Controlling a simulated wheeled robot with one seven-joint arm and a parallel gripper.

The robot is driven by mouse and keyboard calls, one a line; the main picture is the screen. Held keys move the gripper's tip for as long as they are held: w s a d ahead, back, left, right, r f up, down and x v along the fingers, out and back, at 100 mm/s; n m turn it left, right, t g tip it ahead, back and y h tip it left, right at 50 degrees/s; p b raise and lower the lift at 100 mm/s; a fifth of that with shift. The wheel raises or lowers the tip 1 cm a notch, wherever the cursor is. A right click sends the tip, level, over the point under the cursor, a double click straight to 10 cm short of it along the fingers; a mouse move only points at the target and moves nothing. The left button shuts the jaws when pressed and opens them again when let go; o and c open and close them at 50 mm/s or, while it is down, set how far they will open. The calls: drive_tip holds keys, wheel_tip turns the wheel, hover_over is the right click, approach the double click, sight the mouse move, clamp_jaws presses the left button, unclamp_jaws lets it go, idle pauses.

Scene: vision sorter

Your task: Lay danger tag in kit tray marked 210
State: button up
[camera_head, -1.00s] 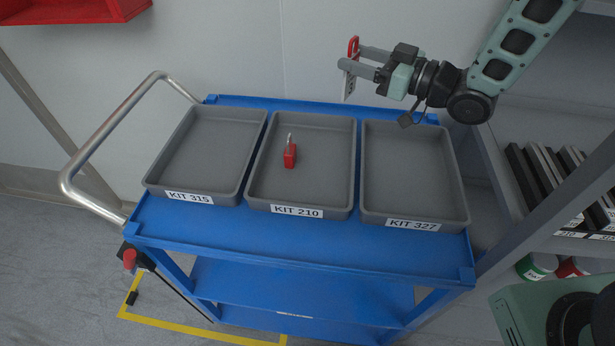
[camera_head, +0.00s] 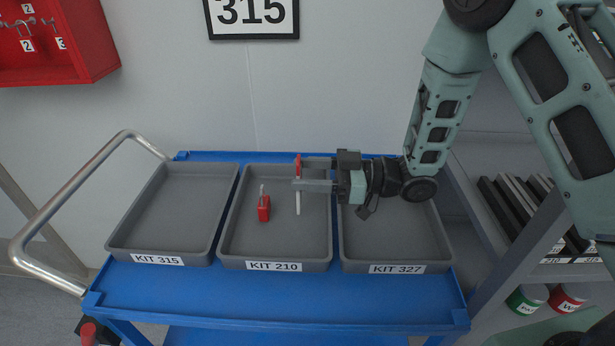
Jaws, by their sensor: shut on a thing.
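The tray marked KIT 210 (camera_head: 240,250) is the middle one of three grey trays on the blue cart. My gripper (camera_head: 298,184) reaches in from the right over the right part of this tray. It is shut on the danger tag (camera_head: 298,203), which hangs down nearly edge-on, with a red top and a pale lower part. Whether the tag's lower end touches the tray floor, I cannot tell. A red padlock (camera_head: 264,209) stands in the same tray, left of the tag and apart from it.
Empty trays KIT 315 (camera_head: 124,247) and KIT 327 (camera_head: 437,262) flank the middle tray; my arm passes over KIT 327. The blue cart (camera_head: 280,300) has a metal handle (camera_head: 52,216) at left. A shelf with dark binders (camera_head: 515,215) stands at right. A red cabinet (camera_head: 95,45) hangs upper left.

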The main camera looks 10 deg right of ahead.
drive_tip(key=shift+f, duration=0.55)
drive_tip(key=shift+f+b, duration=0.4)
drive_tip(key=shift+f, duration=0.05)
drive_tip(key=shift+s+f, duration=0.1)
drive_tip(key=shift+f, duration=0.05)
drive_tip(key=o, duration=1)
drive_tip(key=shift+f, duration=0.15)
drive_tip(key=shift+c, duration=0.2)
drive_tip(key=d, duration=0.4)
drive_tip(key=s+d+r, duration=0.1)
drive_tip(key=d, duration=0.1)
drive_tip(key=shift+d+r+b, duration=0.1)
drive_tip(key=shift+d+b, duration=0.15)
drive_tip(key=shift+b, duration=0.15)
drive_tip(key=shift+s+d+r, duration=0.1)
drive_tip(key=shift+s+d, duration=0.05)
drive_tip(key=shift+d, duration=0.3)
